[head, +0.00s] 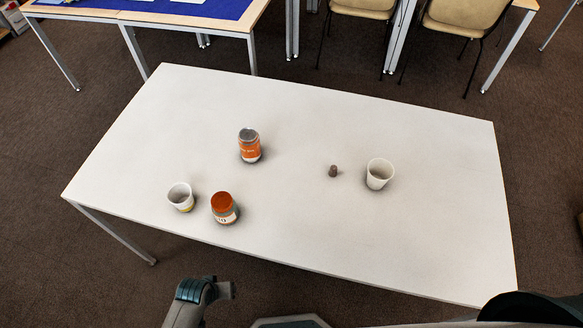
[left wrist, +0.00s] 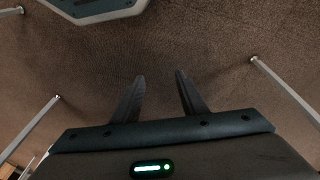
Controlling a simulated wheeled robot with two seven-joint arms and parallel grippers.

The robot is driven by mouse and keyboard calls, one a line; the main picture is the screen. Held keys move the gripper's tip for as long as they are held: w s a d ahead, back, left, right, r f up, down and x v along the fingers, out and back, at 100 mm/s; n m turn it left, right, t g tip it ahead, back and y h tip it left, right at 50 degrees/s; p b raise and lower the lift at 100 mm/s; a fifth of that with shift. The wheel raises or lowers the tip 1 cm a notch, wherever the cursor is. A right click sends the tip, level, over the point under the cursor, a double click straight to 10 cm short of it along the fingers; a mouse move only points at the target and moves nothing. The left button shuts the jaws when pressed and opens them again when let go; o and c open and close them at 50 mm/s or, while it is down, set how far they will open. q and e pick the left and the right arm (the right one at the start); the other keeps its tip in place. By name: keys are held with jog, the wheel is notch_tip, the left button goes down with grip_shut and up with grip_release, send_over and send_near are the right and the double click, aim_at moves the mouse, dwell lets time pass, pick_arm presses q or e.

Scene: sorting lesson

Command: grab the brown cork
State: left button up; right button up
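The small brown cork (head: 333,171) stands on the white table right of its middle, just left of a white cup. My left gripper (left wrist: 160,78) shows in the left wrist view with its two dark fingers apart and nothing between them. It is over the carpet, away from the cork. In the head view my left arm is at the bottom, in front of the table's near edge and well short of the cork. My right gripper cannot be made out; only a dark part shows at the bottom right corner. The cork is not in the left wrist view.
The table's right part is clear. Chairs (head: 464,14) stand behind.

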pick_arm(q)
jog(key=s+a+f+m+b, duration=0.1)
jog(key=s+a+f, duration=0.1)
jog(key=s+f, duration=0.5)
jog(key=s+a+f, duration=0.2)
jog(key=s+f, duration=0.2)
jog(key=f, duration=0.5)
jog(key=s+a+f, duration=0.1)
jog(key=s+f, duration=0.3)
jog(key=s, duration=0.3)
jog(key=s+a+f+m+g+y+b, duration=0.1)
jog(key=s+f, duration=0.2)
jog(key=s, duration=0.5)
jog(key=shift+a+f+g, duration=0.25)
jog(key=shift+f+g, duration=0.05)
jog(key=shift+f, duration=0.05)
jog(key=shift+c, duration=1)
jog(key=shift+w+m, duration=0.15)
jog(key=shift+m, duration=0.15)
